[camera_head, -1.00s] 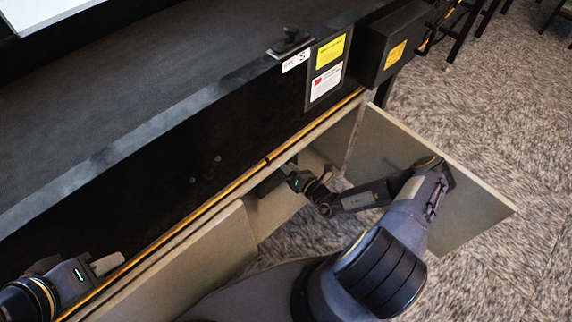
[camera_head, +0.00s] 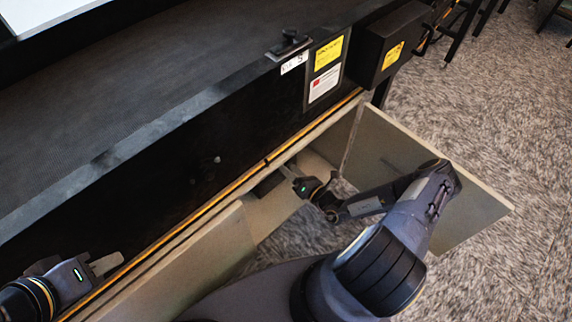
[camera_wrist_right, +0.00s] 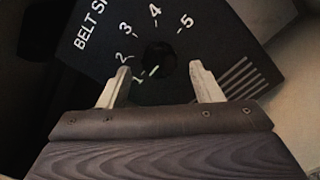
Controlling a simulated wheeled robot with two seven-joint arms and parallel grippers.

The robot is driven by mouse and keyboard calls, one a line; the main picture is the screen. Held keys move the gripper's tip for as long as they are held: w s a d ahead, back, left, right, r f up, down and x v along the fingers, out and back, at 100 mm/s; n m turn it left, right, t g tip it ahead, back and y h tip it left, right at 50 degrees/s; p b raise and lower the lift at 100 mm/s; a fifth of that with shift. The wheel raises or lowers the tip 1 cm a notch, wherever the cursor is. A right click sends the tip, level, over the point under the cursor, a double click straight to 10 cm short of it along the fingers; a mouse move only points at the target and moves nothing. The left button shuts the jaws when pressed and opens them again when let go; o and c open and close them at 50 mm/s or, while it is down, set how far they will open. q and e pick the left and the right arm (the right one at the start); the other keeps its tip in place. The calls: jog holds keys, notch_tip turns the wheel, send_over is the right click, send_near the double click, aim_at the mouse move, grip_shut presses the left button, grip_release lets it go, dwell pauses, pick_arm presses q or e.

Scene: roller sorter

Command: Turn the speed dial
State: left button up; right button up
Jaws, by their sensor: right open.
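The speed dial (camera_wrist_right: 160,55) is a small black round knob on a dark panel (camera_wrist_right: 215,45) in the right wrist view. A pale mark on the knob points to the lower left, near the 1. My right gripper (camera_wrist_right: 159,70) is open, with one pale finger on each side below the knob. I cannot tell whether they touch it. In the head view my right gripper (camera_head: 289,171) is beside a dark box (camera_head: 268,183) inside the open cabinet. My left gripper (camera_head: 106,263) is at the lower left.
The dark machine top (camera_head: 150,90) overhangs the front. A black box with a yellow label (camera_head: 385,45) sits at upper right.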

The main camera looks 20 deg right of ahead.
jog(key=shift+p+v, duration=0.3)
jog(key=shift+v, duration=2)
